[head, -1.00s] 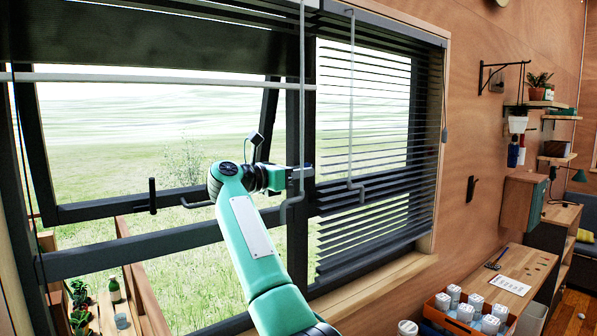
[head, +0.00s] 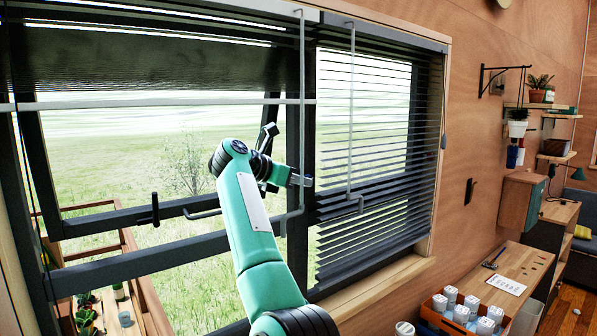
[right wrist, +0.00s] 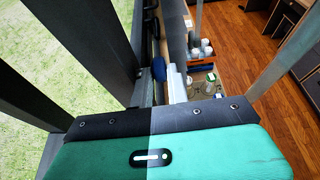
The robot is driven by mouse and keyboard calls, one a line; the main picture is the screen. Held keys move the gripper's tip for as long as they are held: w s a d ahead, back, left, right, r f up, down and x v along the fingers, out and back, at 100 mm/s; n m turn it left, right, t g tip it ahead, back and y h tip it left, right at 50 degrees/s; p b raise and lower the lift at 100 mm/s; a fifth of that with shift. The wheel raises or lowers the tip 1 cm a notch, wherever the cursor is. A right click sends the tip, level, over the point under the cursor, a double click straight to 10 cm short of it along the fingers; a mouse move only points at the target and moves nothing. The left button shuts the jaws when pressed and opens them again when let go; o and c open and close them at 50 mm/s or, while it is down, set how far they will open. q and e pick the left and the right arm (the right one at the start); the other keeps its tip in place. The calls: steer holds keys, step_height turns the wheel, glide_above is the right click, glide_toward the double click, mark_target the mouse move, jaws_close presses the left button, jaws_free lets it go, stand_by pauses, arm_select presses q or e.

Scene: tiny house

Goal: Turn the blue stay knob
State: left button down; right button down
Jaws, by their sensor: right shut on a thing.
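The blue stay knob (right wrist: 159,68) shows as a small dark-blue shape in the right wrist view, between the fingertips. My right gripper (head: 303,180) is shut on it beside the dark post between the two window parts. The jaws also show in the right wrist view (right wrist: 163,84). The gripper hides most of the knob in the head view. The left window sash (head: 120,218) is tilted outward, open. My left gripper is not in view.
A grey blind crank rod (head: 301,110) hangs close beside the gripper, and another rod (head: 350,120) hangs at the right blind (head: 390,130). A black handle (head: 154,208) is on the left sash. An orange tray (head: 432,317) of white containers sits at lower right.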

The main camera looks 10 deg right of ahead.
steer(key=shift+d+r+g+y+p, duration=0.1)
steer(key=shift+r+g+y+p, duration=0.15)
steer(key=shift+y+p, duration=0.45)
steer(key=shift+r+g+y+p, duration=0.1)
steer(key=shift+g+y+p, duration=0.15)
steer(key=shift+y+p, duration=0.45)
steer(key=c, duration=1.6)
jaws_free()
steer(key=shift+w+f, duration=0.1)
steer(key=shift+c, duration=0.2)
steer(key=s+a+b, duration=0.5)
steer(key=a+b, duration=0.3)
steer(key=a, duration=0.4)
steer(key=shift+r, duration=0.35)
